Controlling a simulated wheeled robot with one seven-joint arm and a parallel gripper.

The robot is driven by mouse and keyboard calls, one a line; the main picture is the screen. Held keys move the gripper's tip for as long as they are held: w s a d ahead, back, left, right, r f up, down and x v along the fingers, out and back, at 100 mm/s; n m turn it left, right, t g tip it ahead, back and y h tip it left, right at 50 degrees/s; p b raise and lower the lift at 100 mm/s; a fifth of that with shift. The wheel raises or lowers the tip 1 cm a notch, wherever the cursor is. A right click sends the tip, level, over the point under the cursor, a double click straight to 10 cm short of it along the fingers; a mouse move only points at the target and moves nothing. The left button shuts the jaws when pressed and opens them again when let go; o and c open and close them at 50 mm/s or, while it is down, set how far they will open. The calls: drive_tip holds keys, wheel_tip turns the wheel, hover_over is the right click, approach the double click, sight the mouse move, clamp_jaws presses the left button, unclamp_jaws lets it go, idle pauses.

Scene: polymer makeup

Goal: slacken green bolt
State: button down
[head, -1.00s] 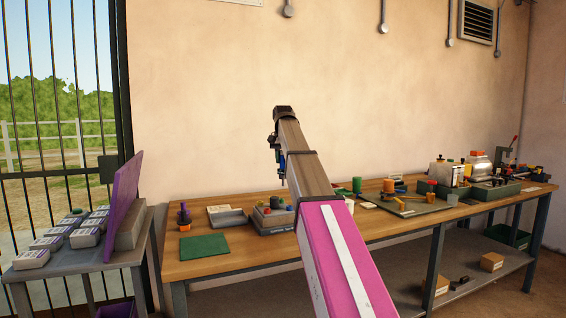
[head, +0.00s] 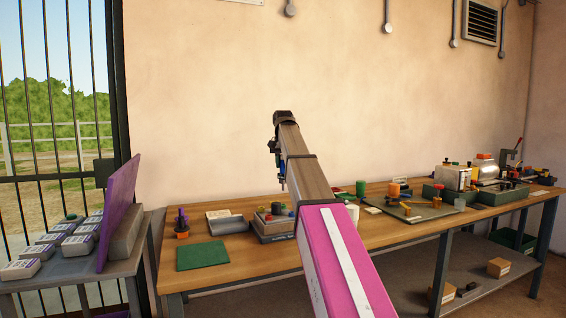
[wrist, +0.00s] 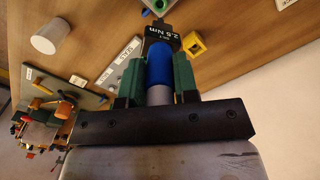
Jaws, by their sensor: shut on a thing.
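My gripper (wrist: 158,80) has green fingers shut on the blue handle of a torque driver (wrist: 160,62), whose dark head is marked 2.5 Nm. The driver points away from the wrist, toward the bench. A green piece (wrist: 159,5), possibly the green bolt, shows at the top edge of the wrist view, just beyond the driver's head. I cannot tell whether they touch. In the head view my arm hides most of the gripper (head: 281,180). A grey block with coloured knobs (head: 272,230) sits on the bench, just left of my arm.
The wooden bench (head: 235,270) runs along the wall. A green mat (head: 203,256) and an orange-based holder (head: 182,234) are on its left part. A yellow block (wrist: 194,43) and white cup (wrist: 47,36) show near the driver. A purple panel (head: 119,215) stands on the left side table.

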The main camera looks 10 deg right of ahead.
sight(283, 173)
drive_tip(key=shift+f, duration=2.35)
drive_tip(key=shift+f, duration=1.1)
drive_tip(key=c, duration=0.8)
unclamp_jaws()
